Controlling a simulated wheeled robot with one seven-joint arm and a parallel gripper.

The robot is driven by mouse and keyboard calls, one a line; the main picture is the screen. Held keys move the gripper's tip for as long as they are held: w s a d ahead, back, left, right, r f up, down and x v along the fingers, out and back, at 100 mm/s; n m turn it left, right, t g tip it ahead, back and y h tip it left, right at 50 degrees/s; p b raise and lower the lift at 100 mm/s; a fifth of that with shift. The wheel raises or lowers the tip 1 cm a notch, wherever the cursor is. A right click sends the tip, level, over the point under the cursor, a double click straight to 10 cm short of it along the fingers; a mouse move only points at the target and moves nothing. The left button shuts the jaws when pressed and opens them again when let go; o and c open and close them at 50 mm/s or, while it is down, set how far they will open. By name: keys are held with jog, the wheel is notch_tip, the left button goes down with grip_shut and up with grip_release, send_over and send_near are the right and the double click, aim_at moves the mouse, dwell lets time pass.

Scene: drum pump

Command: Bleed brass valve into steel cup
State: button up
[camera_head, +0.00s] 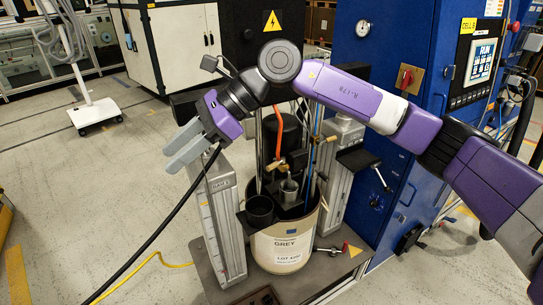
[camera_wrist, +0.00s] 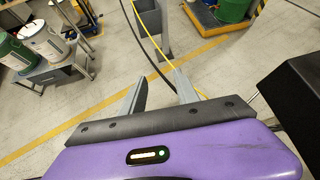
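My gripper (camera_head: 172,158) is to the upper left of the drum in the head view, clear of it. Its two grey fingers are apart with nothing between them; the wrist view also shows the open fingers (camera_wrist: 160,82) over floor. The cream drum (camera_head: 285,245) is labelled GREY.
Grey upright columns (camera_head: 221,222) flank the drum. A blue cabinet (camera_head: 375,60) stands behind to the right. A black cable (camera_head: 150,238) hangs near my gripper. Floor on the left is mostly free.

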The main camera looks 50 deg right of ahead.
jog(key=d+f+n+h, duration=0.1)
jog(key=d+f+h, duration=0.15)
jog(key=d, duration=0.45)
jog(key=d+f+h, duration=0.2)
jog(key=d+h, duration=0.2)
jog(key=d, duration=0.3)
jog(key=n+g+h, duration=0.2)
jog(key=g+h, duration=0.1)
jog(key=h, duration=0.1)
send_near(270, 166)
jog(key=shift+y, duration=0.25)
jog(key=f, duration=0.2)
jog(key=f+p, duration=0.1)
jog(key=f, duration=0.2)
jog(key=w+f, duration=0.1)
jog(key=f, duration=0.2)
jog(key=shift+w+d+f+p, duration=0.1)
jog(key=shift+d+f+p, duration=0.05)
jog(key=shift+d+p, duration=0.25)
grip_shut()
